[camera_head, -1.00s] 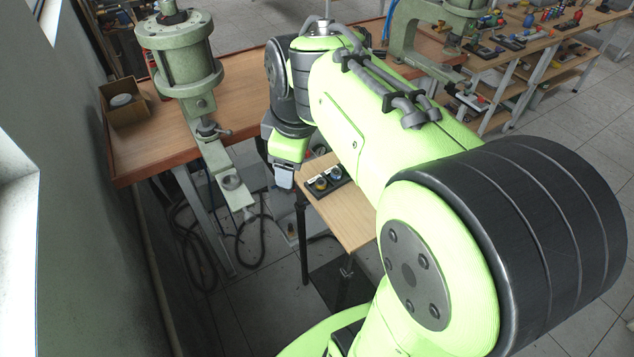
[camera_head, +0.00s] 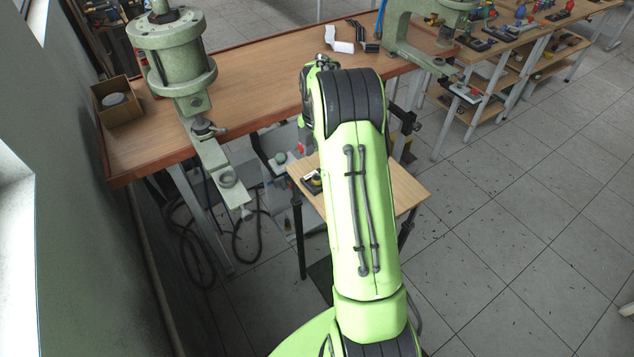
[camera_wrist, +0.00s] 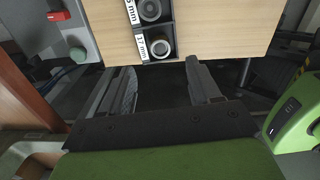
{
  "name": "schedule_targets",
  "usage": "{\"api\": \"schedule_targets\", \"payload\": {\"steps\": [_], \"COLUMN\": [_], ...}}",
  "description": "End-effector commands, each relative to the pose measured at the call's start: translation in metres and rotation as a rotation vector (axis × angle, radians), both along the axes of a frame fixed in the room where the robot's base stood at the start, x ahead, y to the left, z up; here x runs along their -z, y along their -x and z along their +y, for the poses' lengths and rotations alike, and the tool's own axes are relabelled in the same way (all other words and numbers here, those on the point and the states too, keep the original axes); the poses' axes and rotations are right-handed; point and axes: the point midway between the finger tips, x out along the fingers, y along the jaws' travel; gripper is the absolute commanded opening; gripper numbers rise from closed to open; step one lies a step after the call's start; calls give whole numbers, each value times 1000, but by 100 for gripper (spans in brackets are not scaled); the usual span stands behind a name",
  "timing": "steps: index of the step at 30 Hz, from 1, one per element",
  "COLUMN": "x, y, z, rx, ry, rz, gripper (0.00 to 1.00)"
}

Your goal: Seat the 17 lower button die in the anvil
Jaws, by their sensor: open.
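The 17 mm button die (camera_wrist: 160,46), a round pale ring with a dark surround, sits in a black holder at the edge of the small wooden stand in the wrist view. Its label reads 17 mm. My gripper (camera_wrist: 157,88) is open and empty, with its two fingers pointing toward the stand edge, just short of the die and apart from it. In the head view my arm hides the gripper and part of the holder (camera_head: 313,182). The anvil (camera_head: 228,178) is the round seat on the lower arm of the left green press, and looks empty.
A second die (camera_wrist: 150,9) sits beyond, by another label. The wooden stand (camera_head: 402,188) has bare room at right. The workbench (camera_head: 250,85) carries a cardboard box (camera_head: 118,106) and a second press (camera_head: 405,32).

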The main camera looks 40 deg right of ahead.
Motion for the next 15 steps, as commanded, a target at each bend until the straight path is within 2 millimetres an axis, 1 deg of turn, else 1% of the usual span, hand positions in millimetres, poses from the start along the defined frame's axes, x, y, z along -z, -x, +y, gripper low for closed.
{"api": "schedule_targets", "payload": {"steps": [1, 7, 12, 15], "x": [12, 36, 68, 77], "y": [1, 1, 1, 0], "z": [0, 2, 5, 5], "rx": [1, 1, 1, 1], "ry": [-2, -2, -2, 0], "rz": [3, 2, 2, 0], "gripper": [62, 62, 62, 62]}}
